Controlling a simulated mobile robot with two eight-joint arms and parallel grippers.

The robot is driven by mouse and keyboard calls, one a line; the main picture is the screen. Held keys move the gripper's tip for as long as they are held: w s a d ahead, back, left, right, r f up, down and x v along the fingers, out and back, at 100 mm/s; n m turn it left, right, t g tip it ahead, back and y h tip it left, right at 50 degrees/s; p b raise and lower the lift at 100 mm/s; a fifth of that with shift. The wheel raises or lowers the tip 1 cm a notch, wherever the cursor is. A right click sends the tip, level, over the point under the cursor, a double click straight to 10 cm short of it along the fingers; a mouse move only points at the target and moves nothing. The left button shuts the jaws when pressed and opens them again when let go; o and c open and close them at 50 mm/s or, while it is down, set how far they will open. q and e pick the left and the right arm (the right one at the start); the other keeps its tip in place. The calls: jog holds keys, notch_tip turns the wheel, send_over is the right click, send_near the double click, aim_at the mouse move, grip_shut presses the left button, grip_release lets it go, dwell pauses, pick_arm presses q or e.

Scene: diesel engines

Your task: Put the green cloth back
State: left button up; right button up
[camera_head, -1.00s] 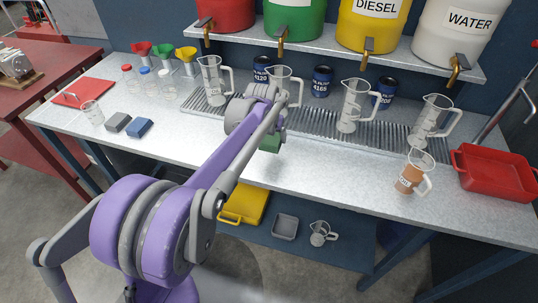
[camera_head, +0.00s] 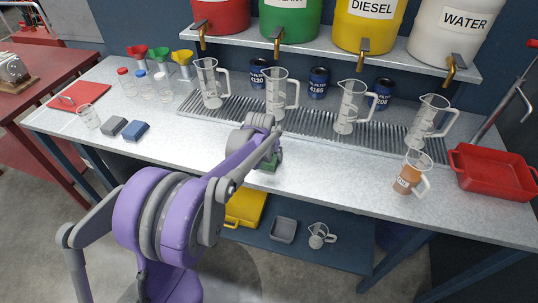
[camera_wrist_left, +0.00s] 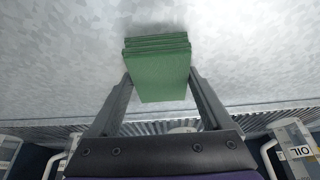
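The green cloth (camera_head: 270,164) is a small folded stack near the front middle of the metal workbench (camera_head: 330,178). My left gripper (camera_head: 268,158) is over it, and my wrist hides part of it in the head view. In the left wrist view the cloth (camera_wrist_left: 160,70) sits between the two fingers of my left gripper (camera_wrist_left: 160,76), which press on its sides. I cannot tell whether it touches the bench top or hangs just above it. A grey cloth (camera_head: 113,125) and a blue cloth (camera_head: 135,131) lie side by side on the left. My right gripper is not in view.
Several clear jugs stand along the drain grate (camera_head: 312,118) at the back. An oil jug (camera_head: 408,176) and a red tray (camera_head: 492,172) are at the right. A small beaker (camera_head: 88,117) is left of the cloths. The bench between the blue cloth and my gripper is clear.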

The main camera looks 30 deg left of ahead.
pick_arm(q)
jog(key=shift+o, duration=1)
jog(key=shift+r, duration=0.35)
jog(key=v, duration=1.2)
jog(key=s+d+f+m, duration=0.1)
jog(key=s+d, duration=0.3)
jog(key=s, duration=0.4)
jog(key=s+d+f+m, duration=0.1)
jog(key=s+d+f, duration=0.3)
jog(key=s, duration=0.4)
jog(key=s+d+f+t+h, duration=0.1)
jog(key=s+d+f, duration=0.2)
jog(key=s+d, duration=0.2)
jog(key=s+p, duration=0.1)
jog(key=s, duration=0.2)
jog(key=shift+d+m, duration=0.35)
jog(key=shift+m, duration=0.05)
